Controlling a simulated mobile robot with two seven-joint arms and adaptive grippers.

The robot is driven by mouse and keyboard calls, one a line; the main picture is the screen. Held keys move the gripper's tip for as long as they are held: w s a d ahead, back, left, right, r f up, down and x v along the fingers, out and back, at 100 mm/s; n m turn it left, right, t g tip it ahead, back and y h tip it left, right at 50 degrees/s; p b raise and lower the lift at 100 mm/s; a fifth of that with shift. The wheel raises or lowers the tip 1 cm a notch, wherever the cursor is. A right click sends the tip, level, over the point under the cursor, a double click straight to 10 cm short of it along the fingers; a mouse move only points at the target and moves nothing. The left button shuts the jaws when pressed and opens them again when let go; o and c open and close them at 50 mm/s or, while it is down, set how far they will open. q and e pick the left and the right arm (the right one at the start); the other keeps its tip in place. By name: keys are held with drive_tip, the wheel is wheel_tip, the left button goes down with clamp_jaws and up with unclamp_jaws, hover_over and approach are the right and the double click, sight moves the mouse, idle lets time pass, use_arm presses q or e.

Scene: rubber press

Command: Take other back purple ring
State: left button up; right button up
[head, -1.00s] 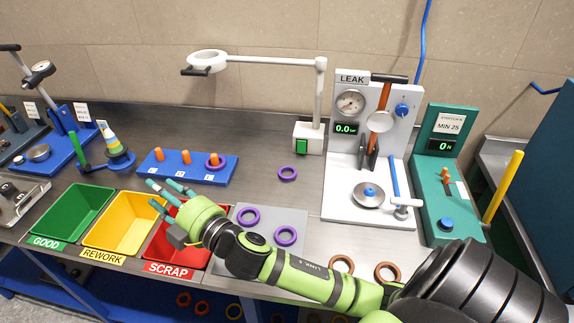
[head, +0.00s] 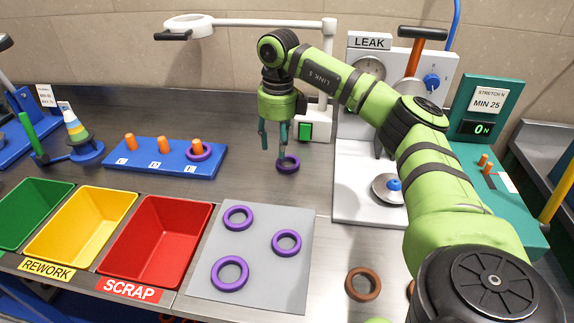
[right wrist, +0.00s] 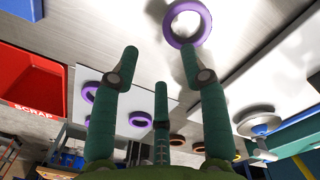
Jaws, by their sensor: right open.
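A purple ring (head: 293,167) lies on the metal bench at the back, in front of the lamp stand. My right gripper (head: 273,149) points down over it with its fingers apart. One finger overlaps the ring's left part in the head view; I cannot tell whether they touch. In the right wrist view the ring (right wrist: 204,33) is beyond the fingertips (right wrist: 158,62), with nothing between the fingers. Three more purple rings (head: 238,217) lie on the grey mat (head: 255,290), and another (head: 209,153) is around a peg of the blue board. My left gripper is out of view.
The blue peg board (head: 140,163) stands left of my gripper. Red (head: 203,215), yellow (head: 130,200) and green (head: 60,190) bins are at front left. The white leak station (head: 350,205) and the lamp stand (head: 325,122) are close on the right.

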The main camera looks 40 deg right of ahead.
sight(281, 167)
drive_tip(key=shift+s+d, duration=0.25)
drive_tip(key=shift+d, duration=0.2)
drive_tip(key=shift+f+h, duration=0.3)
drive_tip(key=shift+f, duration=0.05)
wheel_tip(281, 167, down, 5)
drive_tip(key=shift+a+r+p, duration=0.15)
drive_tip(key=shift+r+p, duration=0.05)
drive_tip(key=shift+p, duration=0.7)
drive_tip(key=shift+f, duration=0.65)
clamp_jaws()
